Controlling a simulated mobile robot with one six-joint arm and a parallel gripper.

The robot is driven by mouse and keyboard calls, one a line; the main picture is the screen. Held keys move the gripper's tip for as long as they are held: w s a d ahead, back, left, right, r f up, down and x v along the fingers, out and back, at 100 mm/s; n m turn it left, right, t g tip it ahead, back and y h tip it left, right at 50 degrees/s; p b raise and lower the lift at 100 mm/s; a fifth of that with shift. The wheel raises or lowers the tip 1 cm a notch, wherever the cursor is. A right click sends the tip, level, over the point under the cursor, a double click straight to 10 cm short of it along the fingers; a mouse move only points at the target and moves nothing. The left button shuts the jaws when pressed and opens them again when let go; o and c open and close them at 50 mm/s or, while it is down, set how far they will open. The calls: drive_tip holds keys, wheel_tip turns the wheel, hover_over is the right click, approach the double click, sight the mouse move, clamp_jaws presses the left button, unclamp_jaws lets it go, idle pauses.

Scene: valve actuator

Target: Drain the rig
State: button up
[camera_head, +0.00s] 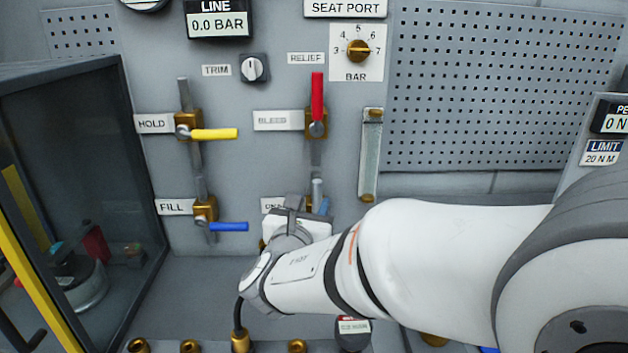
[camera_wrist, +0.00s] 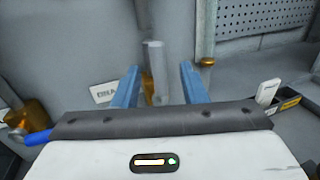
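My gripper (camera_head: 316,205) is at the lower middle of the panel, in front of the valve by the partly covered label (camera_head: 271,204). In the wrist view its two blue fingers (camera_wrist: 160,76) are apart. A grey upright pipe or lever (camera_wrist: 154,62) and a brass valve body (camera_wrist: 149,88) show between them; contact cannot be told. The label (camera_wrist: 104,93) there reads "DRA". The bleed valve's red handle (camera_head: 317,96) points up. The yellow hold handle (camera_head: 214,134) and the blue fill handle (camera_head: 229,226) point right. The line gauge (camera_head: 218,25) reads 0.0 BAR.
A dark glass-fronted cabinet (camera_head: 78,190) stands at left. A sight tube (camera_head: 370,155) is right of the bleed valve. The relief knob (camera_head: 358,50) is above. Brass fittings (camera_head: 190,346) line the bottom edge. A small dark tray (camera_wrist: 285,106) shows at right in the wrist view.

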sight(316, 188)
drive_tip(key=shift+w+a+r, duration=0.1)
drive_tip(key=shift+w+a, duration=0.05)
drive_tip(key=shift+w, duration=0.25)
drive_tip(key=p+x, duration=0.1)
drive_tip(key=x, duration=0.6)
clamp_jaws()
